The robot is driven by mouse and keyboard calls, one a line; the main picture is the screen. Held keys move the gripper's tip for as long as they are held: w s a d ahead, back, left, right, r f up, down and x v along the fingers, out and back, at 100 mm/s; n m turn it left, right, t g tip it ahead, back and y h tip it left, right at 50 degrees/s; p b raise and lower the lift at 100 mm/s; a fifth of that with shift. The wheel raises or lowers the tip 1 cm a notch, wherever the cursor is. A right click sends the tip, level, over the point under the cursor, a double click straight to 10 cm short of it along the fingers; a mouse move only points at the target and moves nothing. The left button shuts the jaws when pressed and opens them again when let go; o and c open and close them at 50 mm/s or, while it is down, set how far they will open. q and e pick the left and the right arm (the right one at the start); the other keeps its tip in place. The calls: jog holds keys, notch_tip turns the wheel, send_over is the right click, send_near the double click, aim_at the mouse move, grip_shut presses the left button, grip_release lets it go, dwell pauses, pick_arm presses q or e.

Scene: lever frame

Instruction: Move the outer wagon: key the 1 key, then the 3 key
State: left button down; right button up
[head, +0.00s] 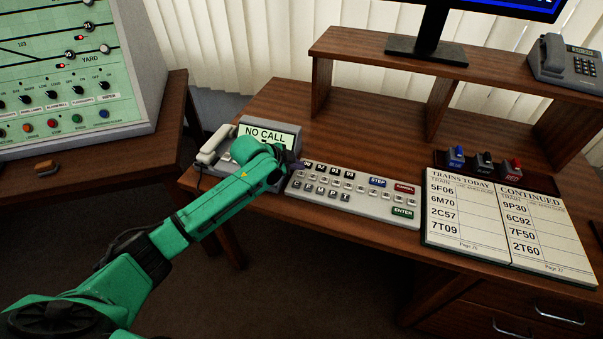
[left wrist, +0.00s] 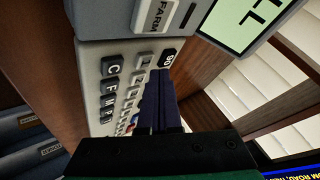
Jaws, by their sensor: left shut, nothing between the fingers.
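A pale grey keyboard (head: 372,205) lies on the desk, with dark keys at the back, small light keys in the middle, letter keys in front, and blue STEP, red CANCEL and green ENTER keys at the right. My left gripper (head: 297,165) is shut and empty at its left end, partly hidden by my arm. The light digits are hard to read. No wagon and no right gripper show.
A phone with a NO CALL screen (head: 270,133) stands just behind my left gripper. An open trains book (head: 505,215) and a switch box (head: 485,163) are to the right. A raised shelf (head: 400,70) stands behind. A green track panel (head: 65,70) is at left.

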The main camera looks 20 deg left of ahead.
aim_at(321, 181)
pick_arm(q)
jog(key=shift+f, duration=0.1)
dwell(0.7)
jog(key=shift+f, duration=0.35)
jog(key=shift+f, duration=0.35)
dwell(0.5)
jog(key=shift+r+p, duration=0.85)
jog(key=d+p, duration=0.1)
jog(key=d, duration=0.6)
jog(key=shift+s+d, duration=0.15)
jog(key=shift+s, duration=0.05)
